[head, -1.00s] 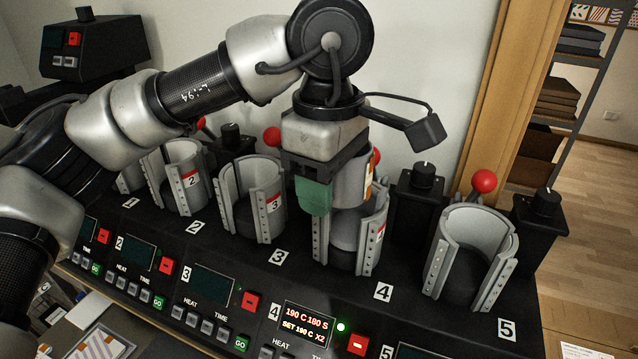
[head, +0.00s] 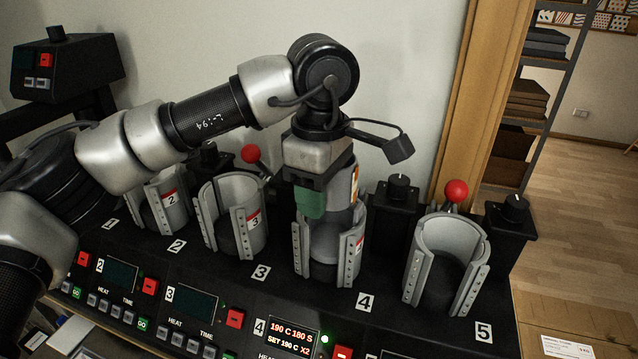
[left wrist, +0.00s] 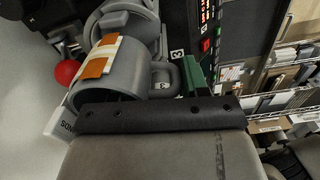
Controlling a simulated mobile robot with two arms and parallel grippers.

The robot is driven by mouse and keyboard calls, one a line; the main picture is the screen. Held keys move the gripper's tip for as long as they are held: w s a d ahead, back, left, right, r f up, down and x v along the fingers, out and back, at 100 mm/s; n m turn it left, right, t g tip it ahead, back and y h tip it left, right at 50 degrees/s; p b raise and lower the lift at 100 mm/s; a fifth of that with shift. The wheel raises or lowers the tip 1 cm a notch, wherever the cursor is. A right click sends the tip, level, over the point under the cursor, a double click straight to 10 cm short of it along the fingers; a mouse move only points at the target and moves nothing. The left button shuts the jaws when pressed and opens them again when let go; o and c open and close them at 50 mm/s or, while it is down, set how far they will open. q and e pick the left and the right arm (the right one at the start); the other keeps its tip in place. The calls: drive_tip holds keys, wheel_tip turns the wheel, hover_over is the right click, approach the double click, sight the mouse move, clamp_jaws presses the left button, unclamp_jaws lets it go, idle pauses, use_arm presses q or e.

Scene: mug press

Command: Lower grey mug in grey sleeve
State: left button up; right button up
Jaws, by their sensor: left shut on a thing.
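My left gripper (head: 311,200), with green fingers, is shut on the grey mug (head: 345,185) and points down over station 4. The mug is upright, partly hidden behind the gripper, with an orange and white patch on its side. Its bottom is close to the rim of the grey sleeve (head: 322,254) at station 4; I cannot tell whether it is inside the rim. The sleeve has an open front slot and its lower part looks empty. In the left wrist view the mug (left wrist: 140,68) shows its patch, with its handle at the green fingers (left wrist: 193,75). My right gripper is not in view.
Similar empty grey sleeves stand at station 3 (head: 230,205) on the left and station 5 (head: 447,250) on the right. Red-knobbed levers (head: 456,191) and black knob posts (head: 397,200) stand behind. Station 4's display (head: 292,333) is lit, with a green light.

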use_arm(q)
drive_tip(key=shift+f+b, duration=0.35)
drive_tip(key=shift+f, duration=0.45)
drive_tip(key=shift+f+b, duration=2.75)
drive_tip(key=shift+f, duration=0.35)
drive_tip(key=o, duration=1.1)
wheel_tip(320, 180, up, 9)
drive_tip(key=shift+r+b, duration=0.2)
drive_tip(key=shift+b, duration=0.8)
drive_tip(key=shift+r, duration=0.7)
